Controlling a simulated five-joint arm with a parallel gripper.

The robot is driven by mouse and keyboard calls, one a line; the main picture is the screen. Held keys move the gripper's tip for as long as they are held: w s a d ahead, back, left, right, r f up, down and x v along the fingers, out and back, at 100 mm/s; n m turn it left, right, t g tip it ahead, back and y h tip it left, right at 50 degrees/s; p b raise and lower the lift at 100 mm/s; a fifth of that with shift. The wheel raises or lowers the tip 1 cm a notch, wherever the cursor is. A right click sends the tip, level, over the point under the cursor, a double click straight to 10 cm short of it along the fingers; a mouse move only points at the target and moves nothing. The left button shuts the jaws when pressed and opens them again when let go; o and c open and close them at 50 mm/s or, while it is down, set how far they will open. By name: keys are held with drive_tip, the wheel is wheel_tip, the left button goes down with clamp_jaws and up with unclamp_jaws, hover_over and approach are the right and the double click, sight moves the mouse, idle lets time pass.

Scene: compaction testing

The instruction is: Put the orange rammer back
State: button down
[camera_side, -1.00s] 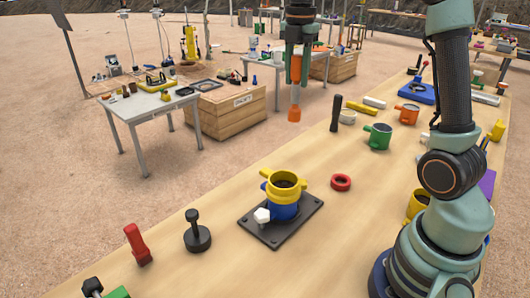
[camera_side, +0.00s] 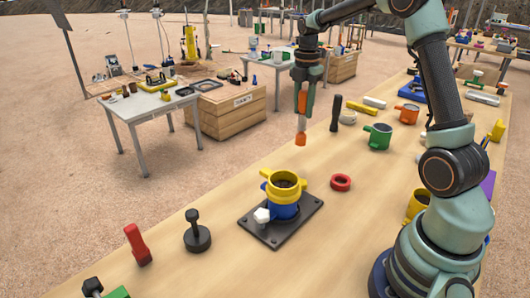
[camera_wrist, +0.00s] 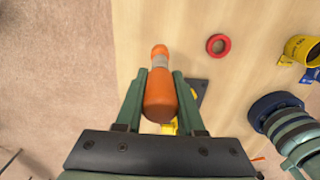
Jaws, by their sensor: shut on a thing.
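The orange rammer (camera_side: 301,122) hangs from my gripper (camera_side: 303,92) in the side view. It has an orange handle, a pale grey middle and an orange foot, and it is close to upright with its foot in the air. In the wrist view, the rammer (camera_wrist: 159,95) is between the two green fingers of my gripper (camera_wrist: 160,100), which are shut on it. It hangs near the table's left edge, beyond the yellow and blue mould (camera_side: 284,195) on its dark base plate (camera_side: 272,237). The fingers partly hide the rammer's handle.
A red ring (camera_side: 340,182) lies right of the mould. A black rod (camera_side: 335,114) and a green cup (camera_side: 377,137) stand farther back. A black tamper (camera_side: 197,232) and a red tool (camera_side: 137,245) stand in front.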

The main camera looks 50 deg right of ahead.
sight(301, 134)
drive_tip(key=shift+f, duration=4.35)
drive_tip(key=c, duration=0.5)
unclamp_jaws()
